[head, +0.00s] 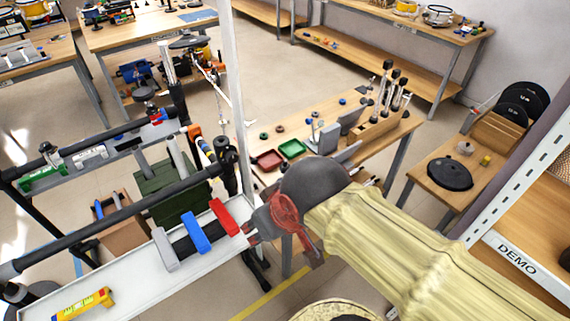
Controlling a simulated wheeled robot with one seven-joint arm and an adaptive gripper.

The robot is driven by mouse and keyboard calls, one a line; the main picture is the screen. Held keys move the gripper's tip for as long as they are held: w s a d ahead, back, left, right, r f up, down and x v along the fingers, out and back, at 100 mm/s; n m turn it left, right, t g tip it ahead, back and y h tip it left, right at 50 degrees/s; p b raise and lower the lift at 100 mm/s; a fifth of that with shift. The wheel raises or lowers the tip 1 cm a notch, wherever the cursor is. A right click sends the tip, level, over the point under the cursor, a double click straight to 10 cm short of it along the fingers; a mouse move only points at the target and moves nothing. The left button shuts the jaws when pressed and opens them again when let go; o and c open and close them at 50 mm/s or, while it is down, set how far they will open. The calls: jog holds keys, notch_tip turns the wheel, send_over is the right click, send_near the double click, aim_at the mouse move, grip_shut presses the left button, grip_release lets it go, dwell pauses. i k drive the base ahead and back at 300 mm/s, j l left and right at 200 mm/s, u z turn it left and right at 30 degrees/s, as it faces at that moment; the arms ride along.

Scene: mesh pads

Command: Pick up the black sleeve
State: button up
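A black piece (185,246), which looks like the black sleeve, lies on the white shelf (130,284) at the lower left. It shows between a grey bar (165,249), a blue bar (197,233) and a red bar (223,217), which partly cover it. My gripper (248,233), dark with red parts, is at the right end of the shelf, just right of the red bar. I see no object in it. Its fingertips are small and seen at an angle, so I cannot tell how far apart they are.
A white upright post (233,90) stands close behind my gripper. A black padded rail (120,230) runs along the shelf's far side. A yellow level (84,304) lies on the shelf's left part. A wooden table (330,125) with red and green trays is beyond my arm.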

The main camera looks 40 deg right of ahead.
aim_at(285, 165)
jog(key=i+j, duration=0.1)
jog(key=j, duration=0.2)
jog(key=i+j, duration=0.1)
jog(key=j, duration=0.2)
jog(key=i+j+z, duration=0.1)
jog(key=j+z, duration=0.95)
jog(key=z, duration=0.75)
jog(key=i+j, duration=0.05)
